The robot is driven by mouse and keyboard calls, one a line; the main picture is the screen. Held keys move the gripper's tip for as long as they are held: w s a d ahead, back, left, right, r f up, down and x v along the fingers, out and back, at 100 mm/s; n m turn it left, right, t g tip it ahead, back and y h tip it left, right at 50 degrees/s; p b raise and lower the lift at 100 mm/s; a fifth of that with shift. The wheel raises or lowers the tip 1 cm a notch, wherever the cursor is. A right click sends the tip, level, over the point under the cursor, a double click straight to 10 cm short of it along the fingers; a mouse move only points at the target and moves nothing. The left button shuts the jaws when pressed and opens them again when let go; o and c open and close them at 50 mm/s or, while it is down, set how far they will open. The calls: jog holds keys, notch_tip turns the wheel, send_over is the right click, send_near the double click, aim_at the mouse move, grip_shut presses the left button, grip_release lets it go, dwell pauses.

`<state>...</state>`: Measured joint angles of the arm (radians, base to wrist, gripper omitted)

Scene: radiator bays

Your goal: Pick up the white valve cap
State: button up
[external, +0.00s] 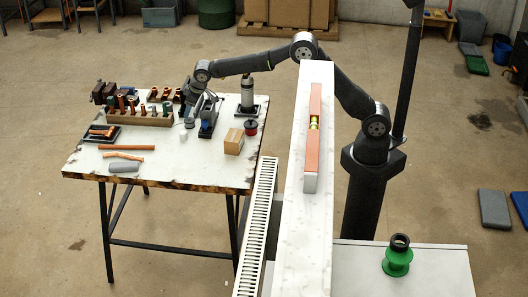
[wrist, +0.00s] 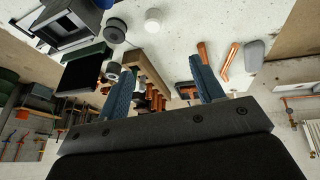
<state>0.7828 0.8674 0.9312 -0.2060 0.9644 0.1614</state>
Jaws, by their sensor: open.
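The white valve cap (wrist: 152,20) is a small round white piece standing on the pale bench top. It shows at the top of the wrist view, beyond my fingertips and not touching them. My gripper (wrist: 163,66) is open, with its two blue fingers apart and no object held between them. In the external view my gripper (external: 188,108) hangs low over the back middle of the workbench (external: 190,170). Small pale shapes lie close to it there, and I cannot tell which one is the cap.
A dark grey round piece (wrist: 115,30) stands beside the cap. A wooden rack of copper fittings (external: 138,118) is left of my gripper. Copper pipes (external: 126,147) lie at the front left. A cardboard box (external: 234,141) and a red-and-black spool (external: 251,127) are to the right.

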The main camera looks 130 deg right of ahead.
aim_at(183, 132)
jog(key=shift+m+t+h, duration=0.3)
jog(key=shift+m+t, duration=0.4)
jog(key=shift+t, duration=0.1)
jog(key=s+x, duration=0.1)
jog(key=x, duration=0.5)
jog(key=s+f+x, duration=0.1)
jog(key=x, duration=0.5)
jog(key=s+x, duration=0.2)
jog(key=x, duration=0.4)
jog(key=shift+f, duration=0.4)
jog(key=shift+c, duration=0.2)
jog(key=c, duration=1)
